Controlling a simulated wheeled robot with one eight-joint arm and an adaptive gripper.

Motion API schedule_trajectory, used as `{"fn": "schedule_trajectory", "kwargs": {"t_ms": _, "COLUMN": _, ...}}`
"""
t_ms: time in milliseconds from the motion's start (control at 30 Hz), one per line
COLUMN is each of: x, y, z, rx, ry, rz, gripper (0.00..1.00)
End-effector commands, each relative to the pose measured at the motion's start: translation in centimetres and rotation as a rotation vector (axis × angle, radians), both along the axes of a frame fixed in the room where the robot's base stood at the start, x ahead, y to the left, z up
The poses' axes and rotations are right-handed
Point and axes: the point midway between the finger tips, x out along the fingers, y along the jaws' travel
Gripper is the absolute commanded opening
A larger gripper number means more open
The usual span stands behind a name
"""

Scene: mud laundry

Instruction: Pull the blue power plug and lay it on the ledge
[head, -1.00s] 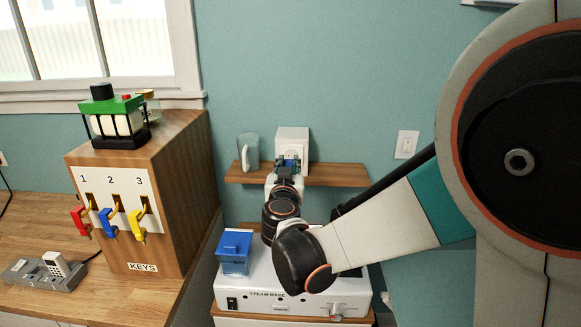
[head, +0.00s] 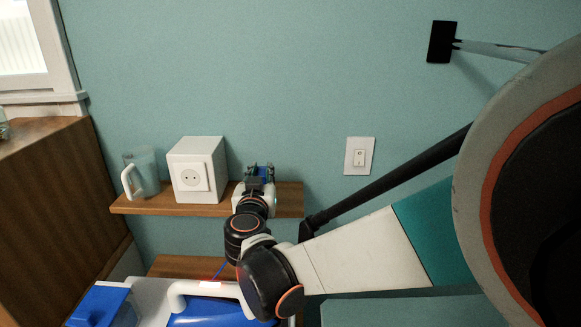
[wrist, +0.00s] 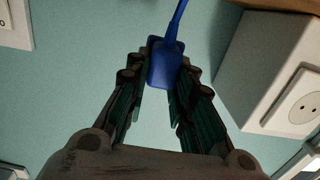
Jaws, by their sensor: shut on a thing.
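My gripper (head: 258,172) is shut on the blue power plug (wrist: 164,68), which sits between the fingertips in the wrist view with its blue cord running up out of frame. In the head view, only a bit of blue shows at my fingers. The white outlet box (head: 196,165) stands on the wooden ledge (head: 290,200), its round socket (head: 191,178) empty. My gripper is to the right of the box, at the right part of the ledge. I cannot tell whether the plug touches the ledge. The box also shows in the wrist view (wrist: 252,75).
A clear jug (head: 143,170) with a white handle stands on the ledge left of the box. A light switch (head: 359,156) is on the wall to the right. A blue-lidded container (head: 98,306) and white steam base lie below. A wooden cabinet (head: 50,220) is at left.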

Motion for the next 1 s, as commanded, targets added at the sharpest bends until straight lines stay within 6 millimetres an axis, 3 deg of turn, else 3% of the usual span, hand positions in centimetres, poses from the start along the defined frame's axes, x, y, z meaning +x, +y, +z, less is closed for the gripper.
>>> {"fn": "schedule_trajectory", "kwargs": {"t_ms": 700, "x": 0.0, "y": -0.1, "z": -5.2, "rx": 0.000, "ry": 0.000, "rz": -0.001, "gripper": 0.00}}
{"fn": "schedule_trajectory", "kwargs": {"t_ms": 1000, "x": 0.0, "y": -0.1, "z": -5.7, "rx": 0.000, "ry": 0.000, "rz": -0.001, "gripper": 0.00}}
